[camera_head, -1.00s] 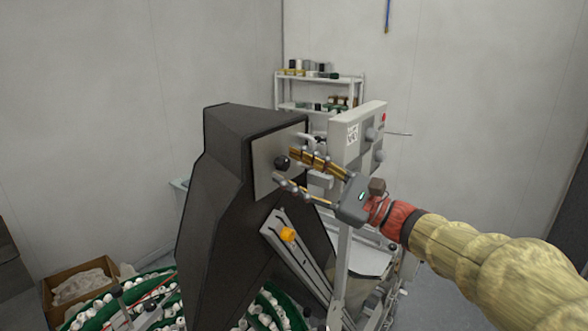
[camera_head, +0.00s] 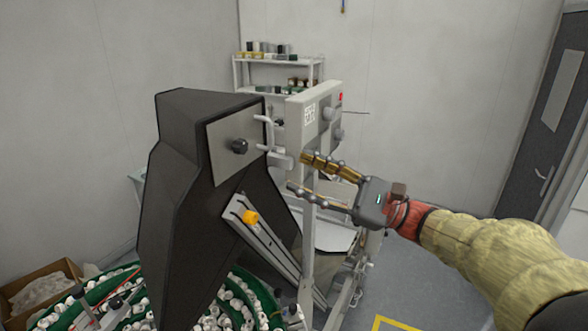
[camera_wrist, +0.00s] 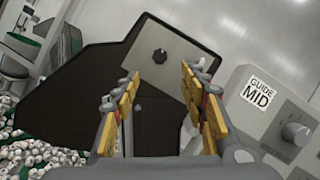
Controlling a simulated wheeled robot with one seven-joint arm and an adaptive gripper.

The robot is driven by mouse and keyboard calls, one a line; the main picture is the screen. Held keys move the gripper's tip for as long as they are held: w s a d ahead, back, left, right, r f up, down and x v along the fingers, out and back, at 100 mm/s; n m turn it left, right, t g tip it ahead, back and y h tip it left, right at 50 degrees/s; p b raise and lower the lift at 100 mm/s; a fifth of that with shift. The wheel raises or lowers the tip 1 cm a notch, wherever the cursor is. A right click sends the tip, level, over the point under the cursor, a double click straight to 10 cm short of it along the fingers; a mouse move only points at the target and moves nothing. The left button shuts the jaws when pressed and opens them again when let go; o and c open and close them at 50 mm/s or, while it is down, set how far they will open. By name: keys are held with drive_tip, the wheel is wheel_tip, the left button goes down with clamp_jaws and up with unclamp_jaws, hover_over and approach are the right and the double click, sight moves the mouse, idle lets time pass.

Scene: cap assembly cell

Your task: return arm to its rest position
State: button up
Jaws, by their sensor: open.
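My gripper (camera_head: 296,171) is open and empty in the head view, its two gold-padded fingers pointing left. It is in front of the grey control box and to the right of the dark machine housing (camera_head: 185,170). The housing carries a grey plate with a black knob (camera_head: 239,146). In the wrist view my gripper (camera_wrist: 160,82) shows both fingers spread apart with nothing between them. The black knob (camera_wrist: 159,56) appears beyond the fingertips, apart from them.
A grey control box (camera_head: 312,118) with knobs stands close behind my gripper; its label reads "GUIDE MID" in the wrist view. An orange knob (camera_head: 250,217) sits on a slotted bracket. White caps (camera_head: 225,300) lie on a green track below. Floor at right is free.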

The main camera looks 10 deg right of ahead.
idle(0.3)
drive_tip(key=s+a+f+n+g+h+b, duration=0.1)
drive_tip(key=s+f+n+g+h, duration=0.25)
drive_tip(key=f, duration=0.85)
drive_tip(key=s+a+f+n+g+h+b, duration=0.15)
drive_tip(key=s+f+h, duration=0.4)
drive_tip(key=f, duration=0.65)
drive_tip(key=s+d+f+n+h+b, duration=0.4)
drive_tip(key=s+f+n+h+b, duration=0.1)
drive_tip(key=s+f+b, duration=0.1)
drive_tip(key=s+d+f+n+t+h+b, duration=0.1)
drive_tip(key=s+d+f+n+h+b, duration=0.3)
drive_tip(key=s+f+n+h+b, duration=0.1)
drive_tip(key=s+f+n+b, duration=0.1)
drive_tip(key=s+f+b, duration=0.1)
drive_tip(key=s+f, duration=0.1)
drive_tip(key=shift+d+f+h, duration=0.15)
drive_tip(key=shift+f+h, duration=0.25)
drive_tip(key=shift+f, duration=0.35)
